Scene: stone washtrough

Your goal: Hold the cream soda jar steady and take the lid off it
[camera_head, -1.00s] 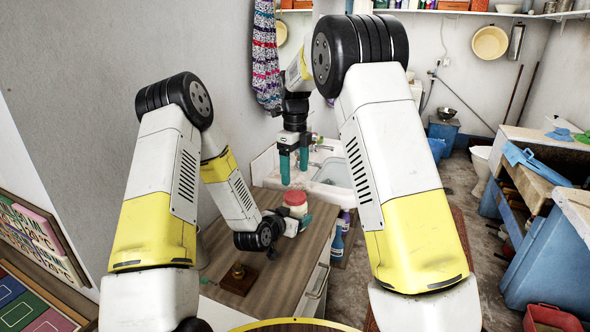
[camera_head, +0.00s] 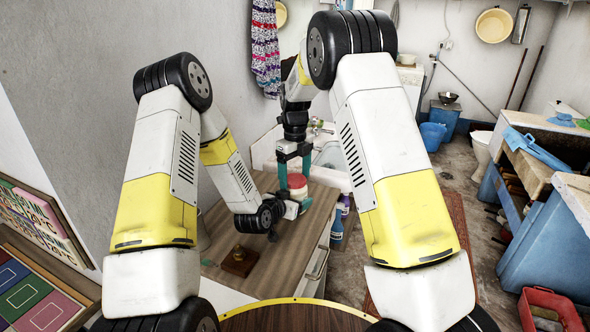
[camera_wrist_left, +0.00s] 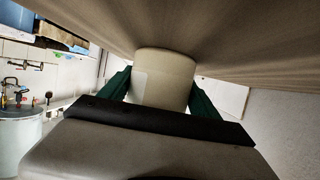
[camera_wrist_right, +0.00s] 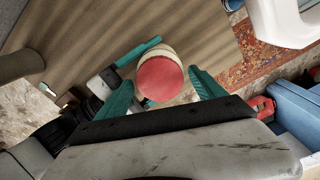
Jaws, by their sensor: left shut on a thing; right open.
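The cream soda jar (camera_wrist_left: 165,78) is a pale cream cylinder standing on the wooden counter. Its lid (camera_wrist_right: 160,78) is red and sits on top of the jar, also seen in the head view (camera_head: 297,181). My left gripper (camera_wrist_left: 160,92) is shut on the jar, with a green finger on each side of it. My right gripper (camera_wrist_right: 160,92) is open above the jar, pointing down; its green fingers are on either side of the lid in the right wrist view. In the head view my right fingers (camera_head: 293,172) are right at the lid's height or just above; contact cannot be told.
The wooden counter (camera_head: 275,262) is mostly clear. A small brown block with a brass piece (camera_head: 239,260) lies near its front left. A white sink (camera_head: 328,160) is behind the jar. A blue bottle (camera_head: 337,225) stands off the counter's right side.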

